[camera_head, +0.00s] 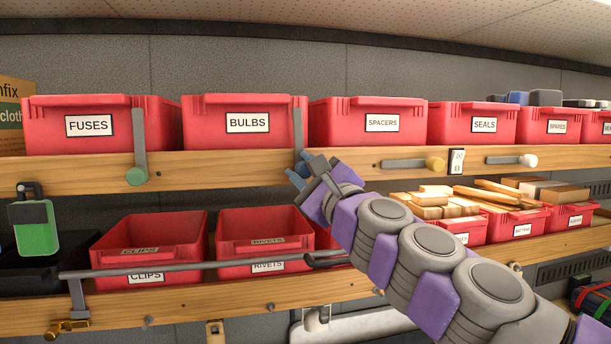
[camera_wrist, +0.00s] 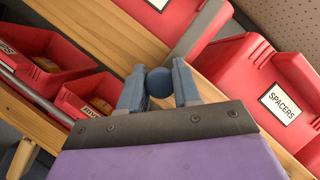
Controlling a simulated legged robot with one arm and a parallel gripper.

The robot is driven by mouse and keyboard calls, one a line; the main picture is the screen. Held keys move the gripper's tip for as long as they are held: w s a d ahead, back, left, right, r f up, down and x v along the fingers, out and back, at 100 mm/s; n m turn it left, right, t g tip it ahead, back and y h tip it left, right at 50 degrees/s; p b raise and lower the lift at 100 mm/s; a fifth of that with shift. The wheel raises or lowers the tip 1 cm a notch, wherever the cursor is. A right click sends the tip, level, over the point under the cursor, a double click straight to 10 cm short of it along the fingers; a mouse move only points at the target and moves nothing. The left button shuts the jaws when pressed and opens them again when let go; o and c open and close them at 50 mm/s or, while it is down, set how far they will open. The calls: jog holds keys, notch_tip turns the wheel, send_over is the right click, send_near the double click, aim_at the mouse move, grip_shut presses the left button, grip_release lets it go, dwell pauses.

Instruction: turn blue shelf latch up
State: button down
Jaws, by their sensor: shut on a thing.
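The blue latch has a grey bar (camera_head: 299,128) that stands upright in front of the right end of the BULBS bin, rising from the wooden shelf edge. Its round blue knob (camera_wrist: 159,82) shows between the two fingers in the wrist view, where the grey bar (camera_wrist: 205,28) runs away up and to the right. My gripper (camera_wrist: 158,88) is shut on the blue knob, with one finger on each side. In the head view my gripper (camera_head: 304,172) is at the upper shelf edge and mostly hides the knob.
A green latch (camera_head: 137,176) has its bar upright. A yellow latch (camera_head: 435,164) and a white latch (camera_head: 528,160) have their bars level. Red bins line the upper shelf (camera_head: 235,169). A grey rail (camera_head: 200,267) crosses before the lower bins. A green padlock-like item (camera_head: 34,226) hangs at left.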

jog(key=shift+d+m, duration=0.1)
jog(key=shift+m, duration=0.4)
jog(key=c, duration=1.2)
grip_release()
jog(key=o, duration=0.4)
jog(key=shift+w, duration=0.25)
jog(key=shift+a, duration=0.2)
jog(key=shift+a+f+b+v, duration=0.1)
jog(key=shift+b+v, duration=0.65)
jog(key=shift+v, duration=3.6)
jog(key=shift+a+f+b+v, duration=0.15)
jog(key=shift+b+v, duration=0.6)
jog(key=shift+v, duration=3.65)
jog(key=shift+r, duration=0.1)
